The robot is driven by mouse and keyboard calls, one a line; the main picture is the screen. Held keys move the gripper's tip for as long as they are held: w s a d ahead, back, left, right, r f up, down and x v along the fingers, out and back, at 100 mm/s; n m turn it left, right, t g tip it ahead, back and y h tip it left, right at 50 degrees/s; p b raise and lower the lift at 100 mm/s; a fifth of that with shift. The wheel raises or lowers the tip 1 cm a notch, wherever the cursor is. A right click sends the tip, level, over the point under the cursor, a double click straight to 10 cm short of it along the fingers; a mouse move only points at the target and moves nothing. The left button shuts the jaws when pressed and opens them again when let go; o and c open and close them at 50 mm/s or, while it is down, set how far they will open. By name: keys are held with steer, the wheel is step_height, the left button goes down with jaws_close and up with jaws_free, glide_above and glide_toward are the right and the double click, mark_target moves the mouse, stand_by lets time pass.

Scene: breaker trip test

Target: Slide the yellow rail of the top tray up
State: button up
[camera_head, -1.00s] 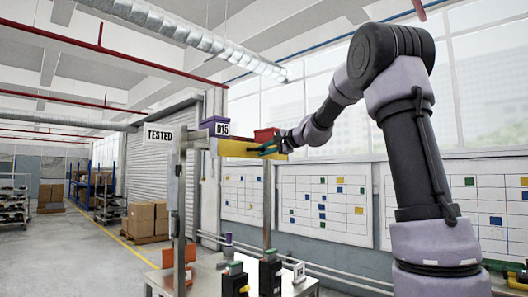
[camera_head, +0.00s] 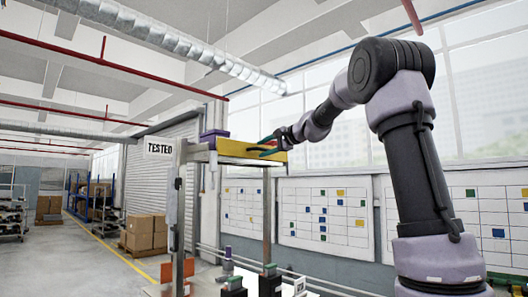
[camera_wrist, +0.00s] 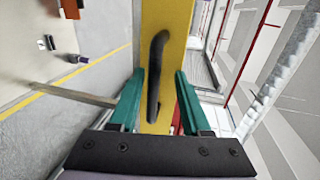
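The yellow rail (camera_head: 240,148) runs along the front of the top tray, high on the grey stand, and also fills the middle of the wrist view (camera_wrist: 178,30). A black bar handle (camera_wrist: 155,75) is fixed on its face. My gripper (camera_head: 268,146) is at the rail's front. In the wrist view, its two green fingers (camera_wrist: 157,85) are open on either side of the handle, with a gap on both sides.
A "TESTED" sign (camera_head: 160,147) hangs left of the stand post (camera_head: 178,200). Several black devices with green tops (camera_head: 270,280) stand on the bench below. Wall boards (camera_head: 325,212) lie behind. The aisle at left is open.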

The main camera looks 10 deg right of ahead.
steer(key=shift+f, duration=0.1)
steer(key=v, duration=1)
steer(key=shift+s+d, duration=0.2)
steer(key=shift+s, duration=0.1)
stand_by(0.6)
steer(key=s+f+n+g+h, duration=0.2)
steer(key=s+f+n+h, duration=0.1)
steer(key=s+f, duration=1)
steer(key=s+f+n+g+h, duration=0.3)
steer(key=s+f, duration=1)
steer(key=s, duration=0.5)
steer(key=shift+f+n+g+h, duration=0.3)
steer(key=shift+f+h, duration=0.1)
steer(key=shift+h, duration=0.1)
steer(key=shift+s, duration=0.1)
